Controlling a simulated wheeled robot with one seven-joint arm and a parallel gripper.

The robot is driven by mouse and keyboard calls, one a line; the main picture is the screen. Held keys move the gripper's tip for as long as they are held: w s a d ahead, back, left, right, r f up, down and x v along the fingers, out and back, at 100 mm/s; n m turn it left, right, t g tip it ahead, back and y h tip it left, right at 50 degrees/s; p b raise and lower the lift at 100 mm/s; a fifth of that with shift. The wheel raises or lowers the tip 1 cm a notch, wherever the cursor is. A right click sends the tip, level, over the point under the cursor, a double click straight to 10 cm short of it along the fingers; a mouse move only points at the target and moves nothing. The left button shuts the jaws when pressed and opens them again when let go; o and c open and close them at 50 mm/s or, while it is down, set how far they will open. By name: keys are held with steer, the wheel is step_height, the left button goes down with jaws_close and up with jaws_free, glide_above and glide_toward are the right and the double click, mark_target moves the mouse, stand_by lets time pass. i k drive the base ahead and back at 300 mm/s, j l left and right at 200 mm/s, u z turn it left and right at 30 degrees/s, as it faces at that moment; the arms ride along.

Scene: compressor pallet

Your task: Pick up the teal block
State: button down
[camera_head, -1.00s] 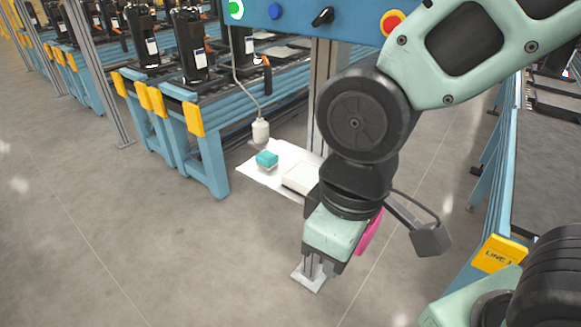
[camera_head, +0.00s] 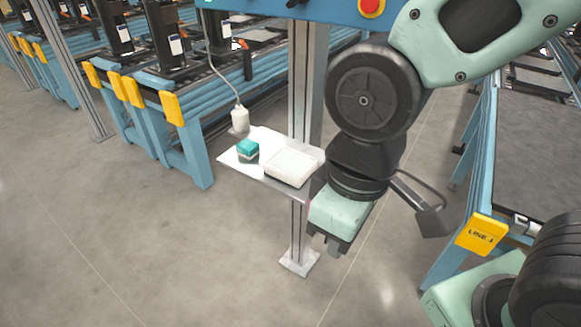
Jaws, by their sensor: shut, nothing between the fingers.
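The teal block (camera_head: 248,147) sits on the left part of a small white shelf (camera_head: 230,160) fixed to a metal post. It looks teal on top with a paler lower part. My gripper (camera_head: 328,246) hangs pointing down, in front and to the right of the shelf, apart from the block. Its fingers are small and partly hidden by the gripper body; they are shut with nothing held.
A white tray (camera_head: 291,166) lies on the shelf right of the block. A white bottle-like pendant (camera_head: 240,119) hangs on a cord behind the block. The post (camera_head: 297,230) stands under the shelf. Blue conveyors flank both sides; a yellow sign (camera_head: 481,234) is at right.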

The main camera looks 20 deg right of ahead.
mark_target(248, 148)
steer(key=i+j, duration=0.5)
steer(key=j, duration=0.2)
steer(key=i+j, duration=0.5)
steer(key=j, duration=0.15)
